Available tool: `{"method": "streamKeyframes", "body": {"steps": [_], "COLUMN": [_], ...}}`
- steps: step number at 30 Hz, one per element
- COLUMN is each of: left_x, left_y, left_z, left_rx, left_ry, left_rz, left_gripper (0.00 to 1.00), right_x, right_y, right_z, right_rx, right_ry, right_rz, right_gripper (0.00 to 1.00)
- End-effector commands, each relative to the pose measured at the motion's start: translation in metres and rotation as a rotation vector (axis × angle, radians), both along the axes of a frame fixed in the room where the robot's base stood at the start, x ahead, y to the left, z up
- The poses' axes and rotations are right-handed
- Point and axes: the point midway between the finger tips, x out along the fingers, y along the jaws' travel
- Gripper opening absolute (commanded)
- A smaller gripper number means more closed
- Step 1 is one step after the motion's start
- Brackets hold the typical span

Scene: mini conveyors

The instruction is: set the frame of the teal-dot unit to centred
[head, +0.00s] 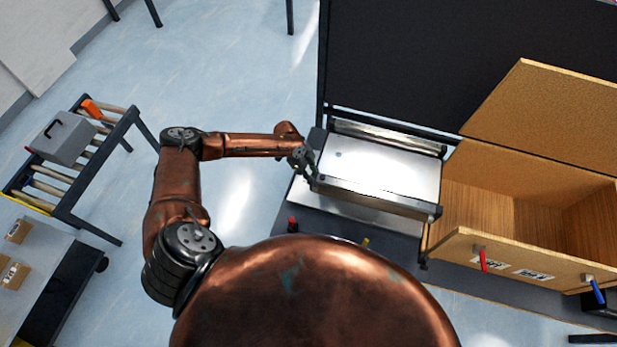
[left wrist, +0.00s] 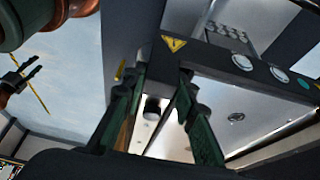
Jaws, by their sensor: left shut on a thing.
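The teal-dot unit is the mini conveyor with a pale, shiny bed (head: 385,165) and a metal side frame (head: 375,196) along its near side. Its teal dot (left wrist: 303,84) shows on a dark bar in the left wrist view. My left gripper (head: 308,168) is at the left end of that frame. In the left wrist view the fingers of my left gripper (left wrist: 158,118) stand on both sides of a small light-ended knob (left wrist: 152,108), shut on it. The frame's exact setting is hard to tell. The head view does not show my right gripper; a dark gripper (left wrist: 25,76) shows small in the left wrist view.
An open wooden box (head: 530,215) with red and blue handles stands right of the unit. A dark panel (head: 430,60) rises behind it. A roller stand (head: 75,150) with a grey case (head: 63,140) is at far left. The floor between is clear.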

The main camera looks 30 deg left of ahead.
Motion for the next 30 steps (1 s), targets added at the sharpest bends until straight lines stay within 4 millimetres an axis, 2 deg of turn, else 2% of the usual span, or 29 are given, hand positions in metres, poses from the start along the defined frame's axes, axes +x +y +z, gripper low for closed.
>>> {"method": "streamKeyframes", "body": {"steps": [2,3,6,17,20,30], "left_x": [0.002,0.002,0.002,0.001,0.0,-0.005], "left_y": [0.001,0.001,0.001,0.004,0.009,0.035], "left_z": [0.002,0.002,0.002,0.008,0.02,0.084], "left_rx": [0.0,0.0,0.0,0.001,0.001,0.001], "left_ry": [-0.003,-0.004,-0.003,-0.003,-0.004,-0.005], "left_rz": [0.002,0.003,0.002,0.002,0.003,0.003], "left_gripper": [0.0,0.27,0.33,0.33,0.33,0.33], "right_x": [-0.001,0.0,0.001,0.0,0.0,0.0], "right_y": [-0.002,-0.003,-0.004,-0.001,-0.001,-0.001], "right_z": [0.001,0.001,0.001,0.0,0.0,0.0], "right_rx": [-0.002,-0.003,-0.004,-0.001,-0.001,-0.001], "right_ry": [0.001,0.001,0.0,0.001,0.001,0.0], "right_rz": [0.001,0.001,0.002,0.001,0.001,0.0], "right_gripper": [0.4,0.4,0.4,0.4,0.4,0.4]}}
